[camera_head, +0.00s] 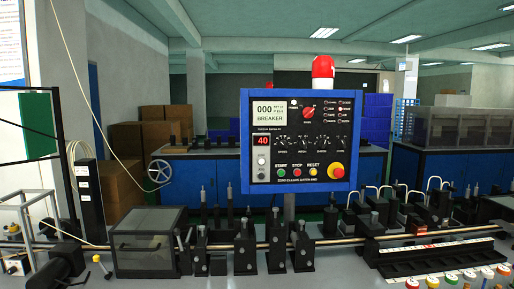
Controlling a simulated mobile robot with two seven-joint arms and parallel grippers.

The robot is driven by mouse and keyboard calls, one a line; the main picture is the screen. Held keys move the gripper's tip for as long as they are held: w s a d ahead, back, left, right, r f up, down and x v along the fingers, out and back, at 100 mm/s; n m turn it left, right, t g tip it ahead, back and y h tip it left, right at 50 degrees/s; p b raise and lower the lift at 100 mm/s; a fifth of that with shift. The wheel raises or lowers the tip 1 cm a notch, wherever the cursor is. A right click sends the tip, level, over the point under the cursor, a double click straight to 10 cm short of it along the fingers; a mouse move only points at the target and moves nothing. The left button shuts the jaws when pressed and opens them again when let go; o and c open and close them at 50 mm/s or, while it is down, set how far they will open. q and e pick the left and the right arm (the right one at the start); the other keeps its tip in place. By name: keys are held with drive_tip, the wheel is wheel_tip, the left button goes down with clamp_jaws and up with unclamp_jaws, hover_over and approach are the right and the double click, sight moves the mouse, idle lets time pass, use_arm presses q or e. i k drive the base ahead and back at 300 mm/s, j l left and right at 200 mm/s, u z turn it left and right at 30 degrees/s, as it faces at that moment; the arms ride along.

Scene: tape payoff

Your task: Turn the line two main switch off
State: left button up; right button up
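A control panel (244,150) with a blue frame and black face stands in the middle of the head view on a grey post. A red rotary switch (309,113) sits near its top centre. Its marks are too small to read, so I cannot tell its position or whether it belongs to line two. A white display (268,112) reads "000" and "BREAKER". A red digital display (262,140) shows 40. Green (282,172), red (297,172) and yellow (313,172) buttons line the bottom, beside a red mushroom button (337,170) on a yellow base. Neither gripper is in view.
A red beacon (323,67) tops the panel. Below it a metal rail (340,241) with several black clamps crosses the bench. A tray (440,258) and coloured knobs lie right.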

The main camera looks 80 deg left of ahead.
sight(307, 112)
drive_tip(key=u, duration=3.25)
